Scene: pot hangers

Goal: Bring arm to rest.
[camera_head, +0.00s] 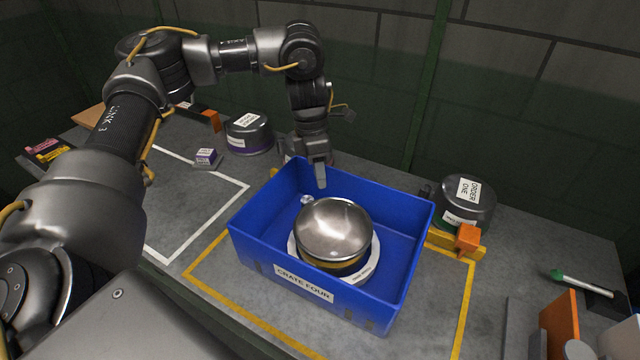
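My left gripper (319,176) points down over the back left wall of the blue crate (405,292), which is labelled "CRATE FOUR". Its fingers overlap in this view, so their gap cannot be judged, and I see nothing held in it. My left arm comes in from the left and arches over the table. In the crate, a shiny metal lid or pot (334,230) with a yellow band rests on a white round plate or ring (371,265). The gripper is apart from this pot, behind it. My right gripper is out of view.
A dark pot (250,137) stands at the back left, near a small purple-labelled block (206,157). Another pot (468,203), labelled "ORDER ONE", stands right of the crate by an orange block (467,238). A green-tipped marker (582,281) lies far right. The white-taped area (190,215) is mostly clear.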

